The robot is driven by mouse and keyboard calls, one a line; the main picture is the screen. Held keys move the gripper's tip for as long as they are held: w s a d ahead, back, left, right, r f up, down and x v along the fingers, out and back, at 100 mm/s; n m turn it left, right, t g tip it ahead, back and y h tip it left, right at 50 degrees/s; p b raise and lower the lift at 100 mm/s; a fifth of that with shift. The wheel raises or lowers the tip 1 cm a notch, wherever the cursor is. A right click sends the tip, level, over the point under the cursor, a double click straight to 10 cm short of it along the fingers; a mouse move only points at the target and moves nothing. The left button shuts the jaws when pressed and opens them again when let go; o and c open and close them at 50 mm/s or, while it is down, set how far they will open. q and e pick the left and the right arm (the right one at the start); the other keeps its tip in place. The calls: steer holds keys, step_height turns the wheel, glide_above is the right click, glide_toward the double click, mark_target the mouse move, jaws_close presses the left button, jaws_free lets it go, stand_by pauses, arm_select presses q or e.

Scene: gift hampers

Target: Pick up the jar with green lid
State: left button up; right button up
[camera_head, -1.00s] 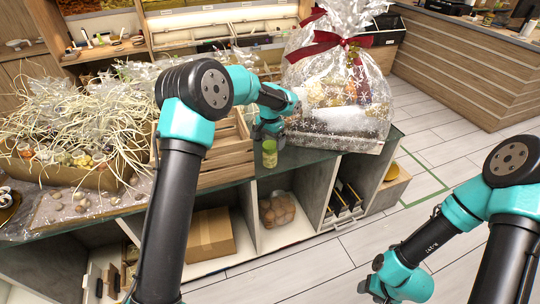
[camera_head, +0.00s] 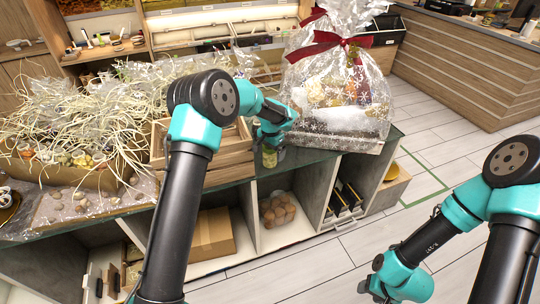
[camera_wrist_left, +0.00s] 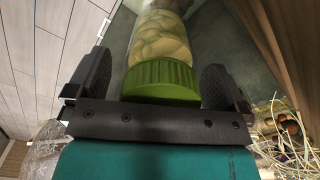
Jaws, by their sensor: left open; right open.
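The jar with the green lid (camera_wrist_left: 160,78) lies between the two fingers of my left gripper (camera_wrist_left: 160,85) in the left wrist view. The jar is clear with pale pieces inside, and its green lid is nearest the palm. The fingers are open, one on each side of the lid. In the head view the jar (camera_head: 269,157) stands on the counter near its front edge, partly hidden by my left gripper (camera_head: 270,145) above it. My right gripper (camera_head: 376,280) is at the lower right, away from the counter; its fingers are hardly visible.
A wooden crate (camera_head: 228,162) stands just left of the jar. A wrapped gift hamper with a red bow (camera_head: 335,100) stands to the right. A box of straw-like filler (camera_head: 70,178) is at the left. The counter's front edge (camera_head: 310,152) is close to the jar.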

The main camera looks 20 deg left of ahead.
stand_by(0.4)
arm_select(q)
steer(key=c, duration=1.2)
steer(key=shift+r, duration=0.1)
steer(key=shift+c, duration=0.2)
steer(key=shift+s+r, duration=0.1)
steer(key=shift+r, duration=1.7)
steer(key=s+d+r, duration=0.1)
steer(key=s+d, duration=0.3)
steer(key=s, duration=1.1)
steer(key=shift+d+r, duration=0.15)
steer(key=shift+d, duration=0.05)
steer(key=shift+s, duration=0.1)
